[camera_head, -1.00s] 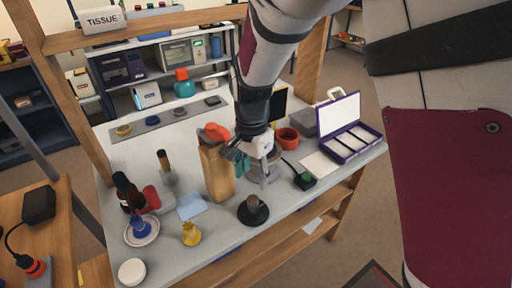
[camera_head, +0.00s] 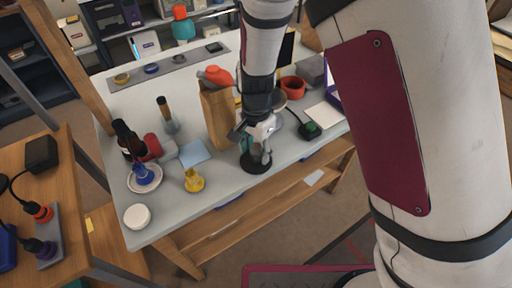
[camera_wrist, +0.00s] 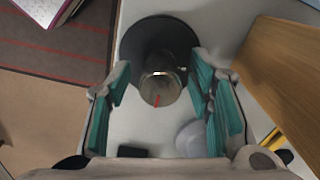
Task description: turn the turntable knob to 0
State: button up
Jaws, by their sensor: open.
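The turntable knob is a grey cylinder (camera_wrist: 160,88) with a red pointer line on top, standing on a round black base (camera_wrist: 140,40). In the head view the black base (camera_head: 255,164) sits near the table's front edge, and my gripper partly hides the knob. My gripper (camera_head: 257,150) points down over it. In the wrist view my gripper (camera_wrist: 160,78) is open, with a teal-padded finger on each side of the knob. I see gaps between the pads and the knob. No scale numbers are readable.
A tall wooden block (camera_head: 217,118) with a red item on top stands close left of my gripper. A yellow flask (camera_head: 194,181) stands at front left.

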grip_shut()
jog(key=shift+n, duration=0.3)
jog(key=n, duration=0.3)
jog(key=shift+n, duration=0.3)
jog(key=n, duration=0.4)
jog(key=shift+n, duration=0.3)
jog(key=n, duration=0.8)
jog(key=shift+n, duration=0.4)
